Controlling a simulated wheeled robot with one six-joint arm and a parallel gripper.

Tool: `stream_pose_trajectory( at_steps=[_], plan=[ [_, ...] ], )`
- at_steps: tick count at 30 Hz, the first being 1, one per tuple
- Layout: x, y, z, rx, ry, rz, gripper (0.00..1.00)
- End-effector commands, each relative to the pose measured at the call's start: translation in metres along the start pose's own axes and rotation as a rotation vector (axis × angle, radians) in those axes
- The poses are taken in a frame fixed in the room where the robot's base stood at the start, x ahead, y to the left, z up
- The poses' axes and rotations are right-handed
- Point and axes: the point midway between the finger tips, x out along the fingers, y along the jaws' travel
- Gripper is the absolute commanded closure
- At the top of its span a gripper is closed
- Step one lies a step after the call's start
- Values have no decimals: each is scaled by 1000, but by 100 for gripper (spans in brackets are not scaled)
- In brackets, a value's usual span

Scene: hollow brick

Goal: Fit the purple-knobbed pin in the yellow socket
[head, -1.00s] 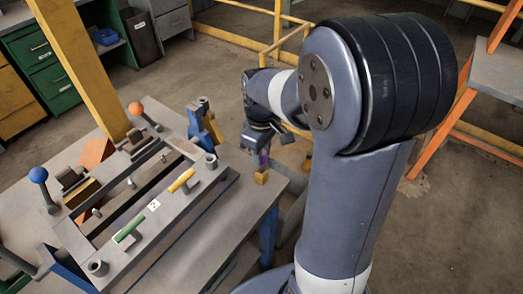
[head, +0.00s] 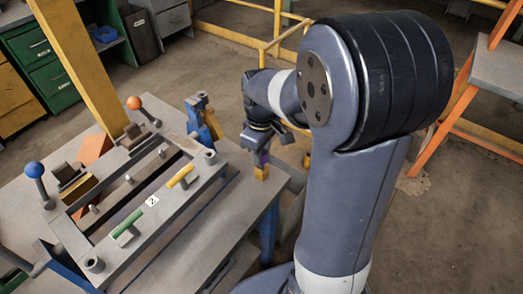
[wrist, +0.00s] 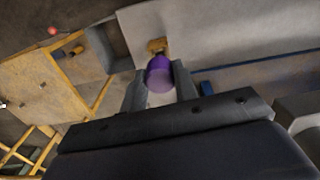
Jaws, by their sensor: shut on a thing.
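The purple-knobbed pin shows as a purple knob (wrist: 160,74) between the two grey fingers of my gripper in the wrist view. My gripper (head: 262,157) is shut on it and points down near the right corner of the table in the head view. The yellow socket (head: 261,172) stands on the table directly below my gripper. In the wrist view the yellow socket (wrist: 157,45) shows just beyond the knob, partly covered by it. The pin's shank is hidden, so I cannot tell whether it is inside the socket.
A blue clamp post (head: 197,115) stands behind. The table edge drops off close to the right of the socket.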

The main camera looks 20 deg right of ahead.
Motion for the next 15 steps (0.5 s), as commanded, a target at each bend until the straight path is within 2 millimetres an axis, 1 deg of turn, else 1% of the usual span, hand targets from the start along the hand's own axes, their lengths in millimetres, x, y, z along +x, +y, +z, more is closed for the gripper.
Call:
stream_pose_trajectory(
  at_steps=[15],
  plan=[
    [10, 0, 0, 0, 0, 0, 95]
  ],
)
